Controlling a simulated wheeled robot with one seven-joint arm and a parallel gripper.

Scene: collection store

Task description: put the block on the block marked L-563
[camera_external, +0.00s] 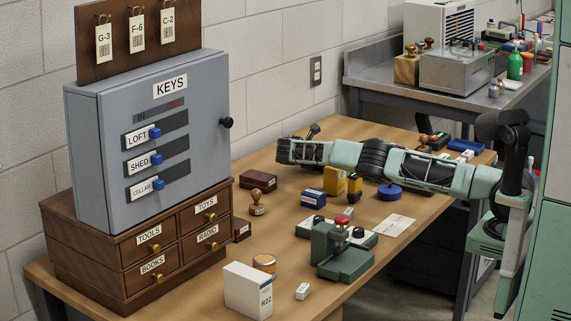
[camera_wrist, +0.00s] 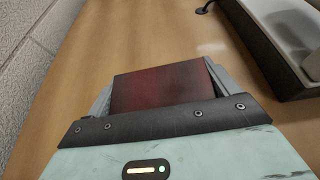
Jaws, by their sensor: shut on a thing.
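My gripper (camera_wrist: 160,92) is shut on a dark red block (camera_wrist: 162,88), which sits between its two grey fingers in the wrist view. In the external view my arm reaches left across the table, and its end is mostly hidden behind its own links, so the held block is not clear there. A dark red block (camera_external: 258,181) and another at the cabinet's corner (camera_external: 242,230) are on the table. A blue block (camera_external: 313,198) with a white label stands near the middle. I cannot read L-563 on any of them.
Yellow blocks (camera_external: 335,180), a wooden stamp (camera_external: 256,203), a round blue thing (camera_external: 389,192) and a green press (camera_external: 343,250) stand on the table. The key cabinet (camera_external: 150,140) is at left. In the wrist view the wall (camera_wrist: 30,40) is close at left and a grey tray (camera_wrist: 285,30) at right.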

